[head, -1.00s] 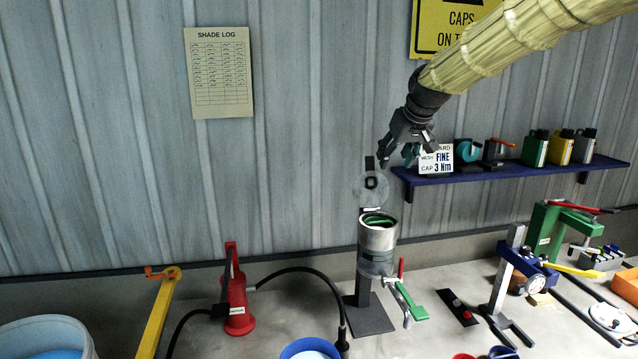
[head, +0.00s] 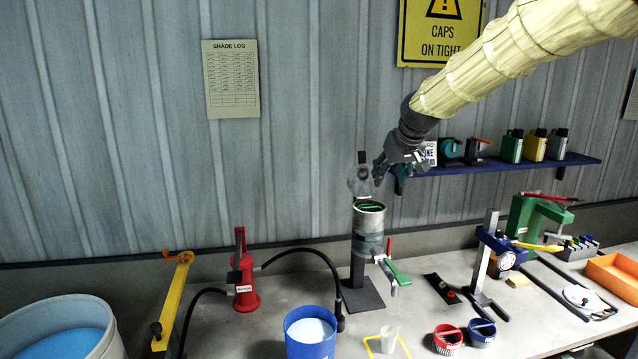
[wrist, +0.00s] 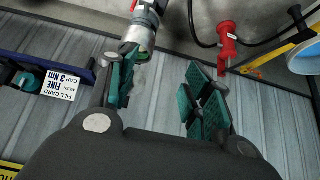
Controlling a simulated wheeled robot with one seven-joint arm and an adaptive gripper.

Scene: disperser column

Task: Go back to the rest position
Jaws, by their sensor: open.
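My gripper (head: 398,166) is open and empty in the head view, in front of the wall and just above and right of the metal column (head: 368,232). The column stands upright on a dark base, with a green rim or filling at its open top and a green-handled tap at its side. A grey round piece with a black tab (head: 362,178) stands up at the column's back, beside my fingers. In the wrist view, my green-padded fingers (wrist: 163,95) are spread with nothing between them. The column (wrist: 138,32) shows beyond the left finger.
A blue shelf (head: 510,166) with bottles and a card is close right of my gripper. On the bench are a red pump (head: 243,280) with black hose, a yellow stand (head: 172,300), blue bucket (head: 311,335), cups and a green press (head: 530,228). A large pail (head: 100,340) is at left.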

